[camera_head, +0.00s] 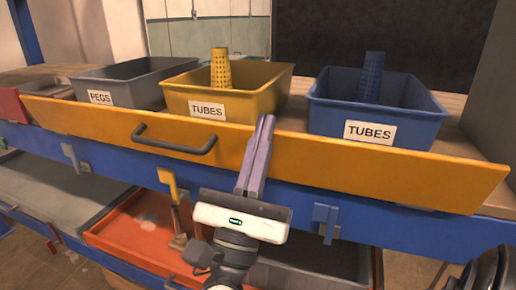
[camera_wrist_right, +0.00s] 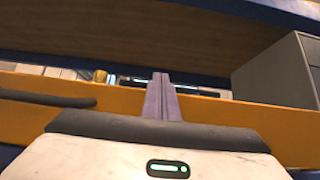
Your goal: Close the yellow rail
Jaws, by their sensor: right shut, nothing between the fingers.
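The yellow rail (camera_head: 345,165) is a long board with a dark handle (camera_head: 173,140) left of its middle. It runs across the front of the upper shelf, above a blue beam (camera_head: 110,155). The rail also shows in the right wrist view (camera_wrist_right: 258,120), with the handle (camera_wrist_right: 45,98) at its left. My right gripper (camera_head: 266,120) is shut and empty. Its purple fingers cross in front of the rail, right of the handle, with the tips near its top edge; they also show in the right wrist view (camera_wrist_right: 161,76). I cannot tell whether they touch it. My left gripper is not in view.
Behind the rail stand a grey PEGS bin (camera_head: 125,97), a yellow TUBES bin (camera_head: 262,103) holding a yellow tube (camera_head: 220,68), and a blue TUBES bin (camera_head: 415,118) holding a blue tube (camera_head: 370,77). Below are an orange tray (camera_head: 125,235) and a yellow hook (camera_head: 172,185).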

